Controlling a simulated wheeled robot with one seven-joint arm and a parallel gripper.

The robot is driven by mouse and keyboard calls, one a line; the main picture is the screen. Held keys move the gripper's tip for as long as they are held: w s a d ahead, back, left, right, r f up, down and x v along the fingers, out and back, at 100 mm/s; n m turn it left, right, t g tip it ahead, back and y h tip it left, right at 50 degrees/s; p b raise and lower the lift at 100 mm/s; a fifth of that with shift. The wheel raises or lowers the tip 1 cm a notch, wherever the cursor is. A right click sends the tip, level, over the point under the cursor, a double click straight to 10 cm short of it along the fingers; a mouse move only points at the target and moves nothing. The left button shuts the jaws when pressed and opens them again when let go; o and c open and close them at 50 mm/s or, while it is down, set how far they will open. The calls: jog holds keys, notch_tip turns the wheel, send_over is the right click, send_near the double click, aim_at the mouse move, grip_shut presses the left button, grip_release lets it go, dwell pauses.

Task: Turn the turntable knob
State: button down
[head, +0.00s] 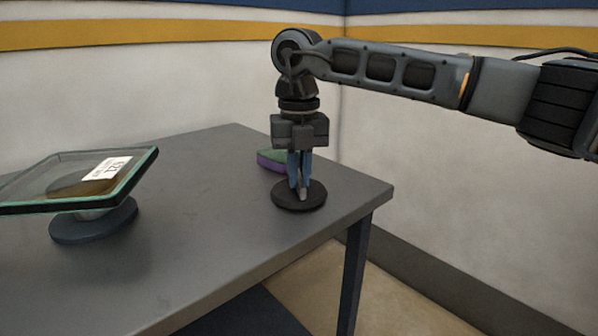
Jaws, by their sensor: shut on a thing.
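The turntable knob is a round black disc (285,203) lying flat on the grey table near its right corner. A small light grey piece (303,194) shows at its middle, between my fingertips. My gripper (299,192) points straight down over the disc, with its blue-grey fingers close together and shut on the middle part of the knob. The fingers hide most of what they hold. At the left, a tilted glass pane (40,180) with a green edge and a white label (107,168) rests on a round dark blue base (93,222).
A green and purple sponge-like block (271,160) lies just behind my gripper, to its left. The grey table (215,215) is bare between the glass pane and the knob. The table's right corner (388,192) is close to the disc. Walls stand behind.

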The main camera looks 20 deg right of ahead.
aim_at(299, 177)
jog(key=n+p, duration=0.1)
jog(key=n, duration=0.3)
jog(key=shift+r+n, duration=0.1)
jog(key=shift+n, duration=0.2)
jog(key=n, duration=0.4)
jog(key=shift+n+p, duration=0.3)
jog(key=shift+p, duration=0.1)
jog(key=n, duration=0.4)
jog(key=shift+w+p, duration=0.1)
jog(key=shift+p, duration=0.3)
jog(key=shift+n+p, duration=0.3)
jog(key=shift+n, duration=1.7)
jog(key=c, duration=1.2)
grip_release()
jog(key=shift+o, duration=0.2)
jog(key=shift+r, duration=3.85)
